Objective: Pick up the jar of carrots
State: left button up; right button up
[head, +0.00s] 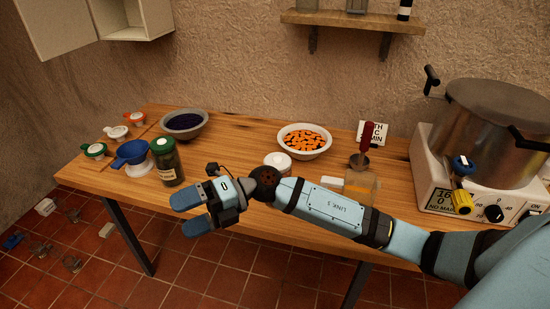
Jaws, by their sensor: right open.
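No jar plainly shows carrots inside. A glass jar with a green lid (166,162) and dark contents stands upright at the table's left front. A round white lid (278,160) shows behind my right arm; what is under it is mostly hidden. Orange carrot slices lie in a white bowl (304,153) behind it. My right gripper (187,213) is open and empty, its fingers pointing left, in front and to the right of the green-lidded jar and apart from it. My left gripper is out of view.
A blue funnel (131,152) and small pots with coloured rims stand left of the jar. A grey bowl (204,127) of dark fruit is behind. A large steel pot (490,130) stands right. The wooden table (235,140) is bare between the bowls.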

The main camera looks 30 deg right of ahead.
jog(key=w+d+r+n+g+h+p, duration=0.1)
jog(key=w+d+n+h+p, duration=0.15)
jog(key=w+d+h, duration=0.35)
notch_tip(320, 180, up, 4)
jog(key=m+h+p, duration=0.1)
jog(key=h, duration=1.1)
send_over(277, 160)
jog(key=shift+g, duration=0.3)
jog(key=f, duration=0.4)
jog(key=f+p, duration=0.1)
jog(key=f, duration=0.3)
jog(key=shift+w+a, duration=0.1)
jog(key=shift+w, duration=0.1)
jog(key=f, duration=0.1)
jog(key=f+p, duration=0.1)
jog(key=f, duration=0.2)
jog(key=shift+s+f+p, duration=0.1)
jog(key=shift+s+p, duration=0.15)
jog(key=shift+p, duration=0.1)
jog(key=shift+d+f, duration=0.2)
jog(key=shift+f, duration=0.3)
jog(key=c, duration=1.7)
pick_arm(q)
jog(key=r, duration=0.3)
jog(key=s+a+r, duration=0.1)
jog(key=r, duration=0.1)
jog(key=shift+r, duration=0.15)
pick_arm(e)
jog(key=shift+w+r, duration=0.1)
